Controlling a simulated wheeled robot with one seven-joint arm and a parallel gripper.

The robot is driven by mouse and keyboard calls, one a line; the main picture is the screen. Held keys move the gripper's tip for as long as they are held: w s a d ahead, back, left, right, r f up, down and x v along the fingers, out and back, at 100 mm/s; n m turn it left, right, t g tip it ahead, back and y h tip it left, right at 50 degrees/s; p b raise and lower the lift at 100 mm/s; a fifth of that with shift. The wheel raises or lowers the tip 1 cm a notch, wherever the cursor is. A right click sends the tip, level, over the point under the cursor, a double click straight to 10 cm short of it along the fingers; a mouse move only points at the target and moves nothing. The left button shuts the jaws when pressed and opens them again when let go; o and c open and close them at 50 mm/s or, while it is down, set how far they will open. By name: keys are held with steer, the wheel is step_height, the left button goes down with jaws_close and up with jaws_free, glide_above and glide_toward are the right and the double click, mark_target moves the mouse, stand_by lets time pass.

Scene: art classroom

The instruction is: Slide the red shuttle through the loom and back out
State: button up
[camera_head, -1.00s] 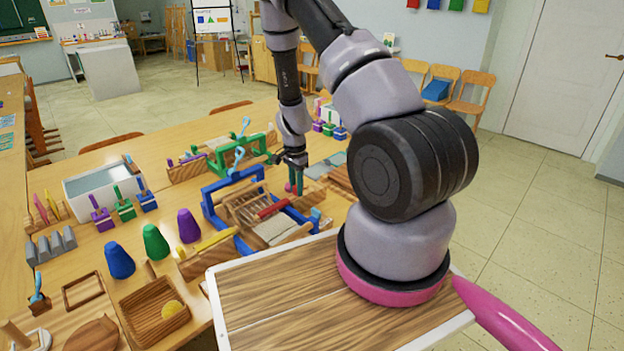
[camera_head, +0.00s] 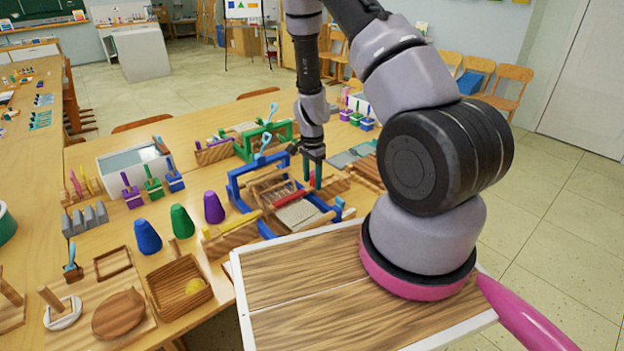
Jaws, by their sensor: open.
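The loom (camera_head: 234,190) has a blue frame and stands on the table in the middle of the view. The red shuttle (camera_head: 289,199) is a thin red bar lying across the loom, over the pale woven cloth (camera_head: 298,213). My gripper (camera_head: 312,180) points down at the right side of the loom, close to the shuttle's right end. Whether a finger touches the shuttle or the loom frame cannot be told at this size.
A green-framed loom (camera_head: 264,140) stands behind. Blue, green and purple cones (camera_head: 182,221) and a wooden tray (camera_head: 160,299) with a yellow ball are to the left. My arm covers the table's right part.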

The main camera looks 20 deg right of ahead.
step_height(320, 180, up, 11)
steer(key=shift+f, duration=0.2)
